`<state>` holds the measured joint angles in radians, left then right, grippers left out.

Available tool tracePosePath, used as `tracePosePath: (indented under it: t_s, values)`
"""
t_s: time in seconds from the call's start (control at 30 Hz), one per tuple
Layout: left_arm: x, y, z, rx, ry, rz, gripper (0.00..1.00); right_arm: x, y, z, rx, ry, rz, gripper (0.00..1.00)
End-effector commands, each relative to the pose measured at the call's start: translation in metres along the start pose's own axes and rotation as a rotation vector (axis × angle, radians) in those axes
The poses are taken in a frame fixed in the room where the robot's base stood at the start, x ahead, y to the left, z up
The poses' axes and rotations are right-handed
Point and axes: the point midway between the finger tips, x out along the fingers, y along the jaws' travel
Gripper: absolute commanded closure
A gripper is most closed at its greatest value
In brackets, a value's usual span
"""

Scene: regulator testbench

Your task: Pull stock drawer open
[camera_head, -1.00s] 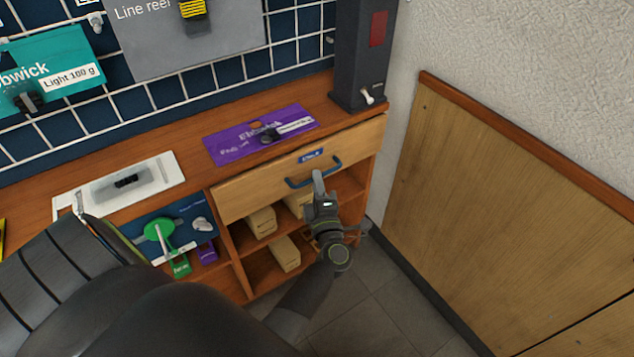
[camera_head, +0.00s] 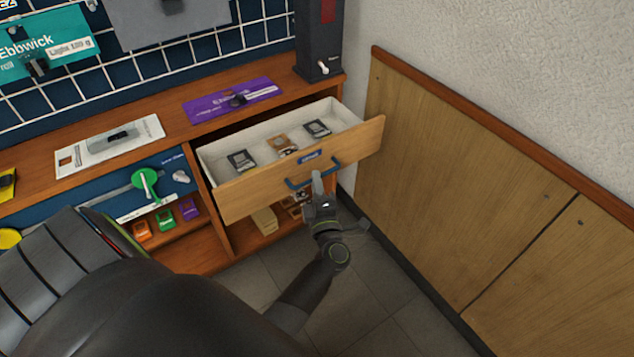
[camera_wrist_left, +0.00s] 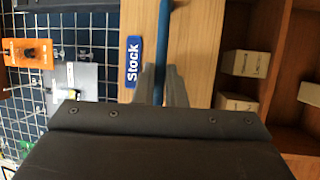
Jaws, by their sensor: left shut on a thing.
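The stock drawer (camera_head: 250,191) is a wooden drawer under the counter, pulled well out, with its pale inside showing. Several small dark and brown items lie in it. Its front carries a blue label (camera_head: 309,157), which reads "Stock" in the left wrist view (camera_wrist_left: 133,62). The blue bar handle (camera_head: 333,168) is on the drawer front and also shows in the left wrist view (camera_wrist_left: 163,40). My left gripper (camera_head: 317,178) is shut on the handle, its fingers on either side of the bar (camera_wrist_left: 163,84). The right gripper is not in view.
Shelves with boxes (camera_head: 264,220) lie below the drawer. A wood-panelled wall (camera_head: 450,190) stands close on the right. A purple card (camera_head: 215,106) and a pale plate (camera_head: 80,157) lie on the counter. Grey floor (camera_head: 370,300) is free in front.

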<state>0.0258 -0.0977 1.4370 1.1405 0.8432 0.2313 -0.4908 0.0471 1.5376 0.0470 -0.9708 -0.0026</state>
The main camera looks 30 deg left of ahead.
Motion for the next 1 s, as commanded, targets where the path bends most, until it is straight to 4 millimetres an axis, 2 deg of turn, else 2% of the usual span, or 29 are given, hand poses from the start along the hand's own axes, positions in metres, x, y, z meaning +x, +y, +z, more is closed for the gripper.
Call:
tracePosePath:
  t_s: [0.4,0.43,0.6,1.0]
  values:
    - [0.0002,0.0003,0.0002,0.0,0.0,0.001,1.0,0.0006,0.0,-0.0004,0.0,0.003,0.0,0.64]
    - [0.0002,0.0003,0.0002,0.0,0.0,0.001,0.88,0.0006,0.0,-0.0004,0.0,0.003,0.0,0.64]
    - [0.0002,0.0003,0.0002,0.0,0.0,0.001,0.68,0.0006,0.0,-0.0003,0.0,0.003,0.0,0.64]
    - [-0.002,-0.0017,0.0026,-0.001,-0.001,0.0,0.68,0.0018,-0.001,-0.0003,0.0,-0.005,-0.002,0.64]
